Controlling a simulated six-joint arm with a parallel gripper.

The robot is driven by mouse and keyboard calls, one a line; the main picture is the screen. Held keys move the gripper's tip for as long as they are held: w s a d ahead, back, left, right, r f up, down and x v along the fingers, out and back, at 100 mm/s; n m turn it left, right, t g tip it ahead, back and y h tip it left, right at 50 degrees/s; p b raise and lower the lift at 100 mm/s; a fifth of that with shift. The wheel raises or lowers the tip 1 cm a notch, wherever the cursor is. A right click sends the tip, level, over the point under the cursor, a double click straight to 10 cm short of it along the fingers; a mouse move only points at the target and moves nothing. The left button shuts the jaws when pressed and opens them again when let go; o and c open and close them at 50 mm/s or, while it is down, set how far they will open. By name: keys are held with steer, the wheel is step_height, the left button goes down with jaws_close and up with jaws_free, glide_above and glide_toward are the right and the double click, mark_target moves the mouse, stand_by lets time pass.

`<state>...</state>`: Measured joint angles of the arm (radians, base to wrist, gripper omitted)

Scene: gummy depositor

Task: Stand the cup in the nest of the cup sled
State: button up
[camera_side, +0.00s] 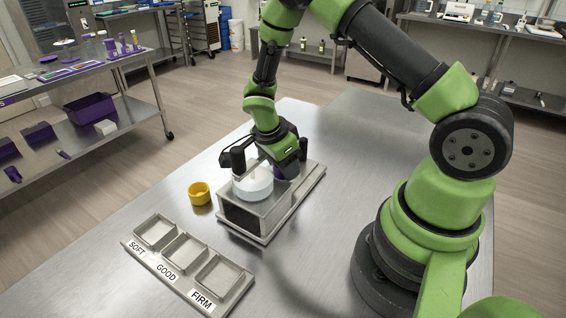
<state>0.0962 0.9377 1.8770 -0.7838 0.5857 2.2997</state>
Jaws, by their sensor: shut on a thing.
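A small round yellow cup (199,194) stands upright on the steel table, left of a metal machine (290,206) and apart from my gripper. My gripper (284,166) is low over the back part of the machine. The fingertips are hidden, so I cannot see the hold clearly. A pale round vessel (253,184) sits on the machine's front part. I cannot make out the cup sled or its nest.
A tray rack (186,270) with three square compartments, labelled SOFT, GOOD and FIRM, lies at the front left of the table. The table between the machine and my base is clear.

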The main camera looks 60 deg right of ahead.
steer(key=shift+f, duration=0.15)
steer(key=shift+f, duration=0.2)
steer(key=shift+r, duration=0.15)
steer(key=shift+r, duration=0.25)
steer(key=shift+w+a, duration=0.1)
stand_by(0.3)
steer(key=shift+f, duration=0.15)
stand_by(0.4)
steer(key=shift+f, duration=0.2)
steer(key=shift+r, duration=0.1)
